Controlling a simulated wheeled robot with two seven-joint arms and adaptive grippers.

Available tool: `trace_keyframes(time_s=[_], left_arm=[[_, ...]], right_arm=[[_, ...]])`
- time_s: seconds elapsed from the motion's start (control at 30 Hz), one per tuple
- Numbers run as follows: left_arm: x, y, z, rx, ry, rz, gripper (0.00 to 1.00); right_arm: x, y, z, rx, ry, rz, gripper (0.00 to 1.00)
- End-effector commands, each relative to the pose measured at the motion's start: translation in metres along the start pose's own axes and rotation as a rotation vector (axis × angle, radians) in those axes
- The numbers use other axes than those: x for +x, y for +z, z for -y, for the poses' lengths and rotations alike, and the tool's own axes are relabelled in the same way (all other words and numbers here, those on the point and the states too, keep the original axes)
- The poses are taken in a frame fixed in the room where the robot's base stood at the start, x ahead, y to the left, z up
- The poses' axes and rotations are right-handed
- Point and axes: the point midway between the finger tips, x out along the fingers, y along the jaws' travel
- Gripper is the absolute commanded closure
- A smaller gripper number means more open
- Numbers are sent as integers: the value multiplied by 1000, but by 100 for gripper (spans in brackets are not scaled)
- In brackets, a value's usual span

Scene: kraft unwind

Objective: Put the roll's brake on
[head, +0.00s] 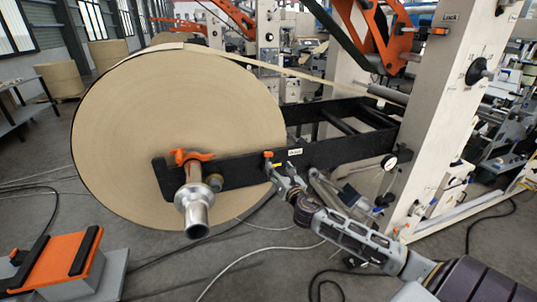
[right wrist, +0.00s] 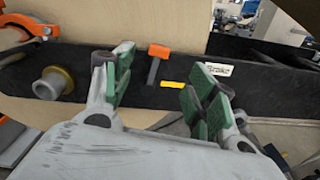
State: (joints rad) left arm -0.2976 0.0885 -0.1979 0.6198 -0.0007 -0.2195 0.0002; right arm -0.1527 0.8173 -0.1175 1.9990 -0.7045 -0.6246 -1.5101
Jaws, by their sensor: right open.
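A large kraft paper roll (head: 170,130) hangs on a metal shaft (head: 194,210) carried by a black arm (head: 235,168). An orange-capped lever (head: 268,155), apparently the brake, is on this arm; in the right wrist view the orange-capped lever (right wrist: 157,62) has a black stem standing up, slightly tilted. A yellow mark (right wrist: 172,85) lies at its lower right. My right gripper (head: 281,172) is at the arm's outer face, its green-padded fingers (right wrist: 158,76) open either side of the lever in the picture, with no visible contact. My left gripper is not in view.
An orange clamp (head: 193,156) sits over the shaft, and a brass-collared knob (right wrist: 54,83) is left of the lever. A white label (right wrist: 218,69) is to its right. A cream machine column (head: 440,120) stands right. Cables cross the floor.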

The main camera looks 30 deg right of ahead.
Motion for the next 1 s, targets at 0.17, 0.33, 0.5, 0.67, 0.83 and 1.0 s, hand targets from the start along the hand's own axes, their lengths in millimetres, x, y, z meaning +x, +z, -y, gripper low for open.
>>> trace_keyframes(time_s=[0.17, 0.33, 0.5, 0.67, 0.83, 1.0], left_arm=[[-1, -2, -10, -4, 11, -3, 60], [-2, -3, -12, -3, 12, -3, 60], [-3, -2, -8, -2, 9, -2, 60], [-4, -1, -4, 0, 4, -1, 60], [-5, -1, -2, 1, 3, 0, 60], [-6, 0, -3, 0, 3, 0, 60]], right_arm=[[9, 1, 0, 0, -1, 1, 43], [20, 1, 0, 1, -1, 1, 43], [31, 1, 0, 2, -1, 1, 43], [42, 0, 0, 1, -1, 0, 43], [54, 0, 0, 2, -1, 0, 43], [66, 0, 1, 2, -2, 0, 43]])
